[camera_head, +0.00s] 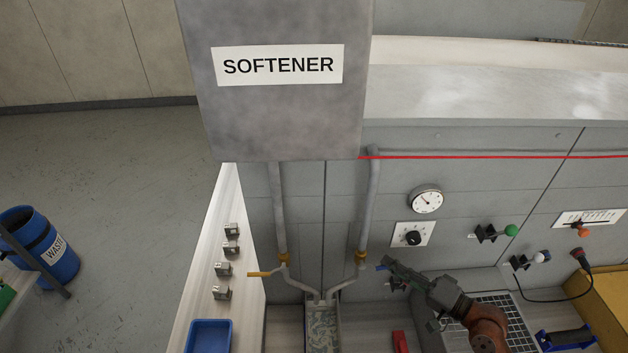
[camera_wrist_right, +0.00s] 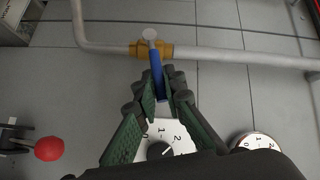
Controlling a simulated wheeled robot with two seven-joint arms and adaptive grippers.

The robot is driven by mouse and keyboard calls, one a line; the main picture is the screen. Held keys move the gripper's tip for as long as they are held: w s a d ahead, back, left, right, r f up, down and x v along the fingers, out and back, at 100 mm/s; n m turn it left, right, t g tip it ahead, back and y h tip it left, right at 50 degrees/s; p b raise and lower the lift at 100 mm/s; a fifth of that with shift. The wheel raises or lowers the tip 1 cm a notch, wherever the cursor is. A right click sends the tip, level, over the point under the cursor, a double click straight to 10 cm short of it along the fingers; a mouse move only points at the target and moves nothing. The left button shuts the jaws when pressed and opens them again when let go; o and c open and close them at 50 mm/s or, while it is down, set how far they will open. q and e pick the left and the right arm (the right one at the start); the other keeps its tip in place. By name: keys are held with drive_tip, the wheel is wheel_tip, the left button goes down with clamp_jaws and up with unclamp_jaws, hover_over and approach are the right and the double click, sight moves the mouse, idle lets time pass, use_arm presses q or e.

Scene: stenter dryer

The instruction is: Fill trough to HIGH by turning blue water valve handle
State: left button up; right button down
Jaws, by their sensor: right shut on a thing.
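The blue water valve handle (camera_head: 381,267) sticks out to the right from the brass valve (camera_head: 361,257) on the right-hand pipe under the softener tank (camera_head: 340,120). My right gripper (camera_head: 391,266) reaches in from the lower right and is shut on the handle's outer end. In the right wrist view the blue handle (camera_wrist_right: 156,72) runs from the brass valve (camera_wrist_right: 139,49) down between the fingertips (camera_wrist_right: 160,92). The trough (camera_head: 322,325) lies below the joined pipes, with a patterned surface in it. No level mark is readable. My left gripper is not in view.
A round gauge (camera_head: 426,199), a dial (camera_head: 413,237) and a green knob (camera_head: 512,230) are on the panel at right. A blue tray (camera_head: 208,337) stands at lower left. A blue waste bin (camera_head: 45,246) stands far left.

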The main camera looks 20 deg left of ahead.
wheel_tip(320, 180, down, 2)
drive_tip(key=m+t+y+b, duration=0.1)
drive_tip(key=m+y+b, duration=0.1)
drive_tip(key=b, duration=0.4)
drive_tip(key=shift+f, duration=0.15)
drive_tip(key=c, duration=2)
unclamp_jaws()
drive_tip(key=shift+d, duration=0.1)
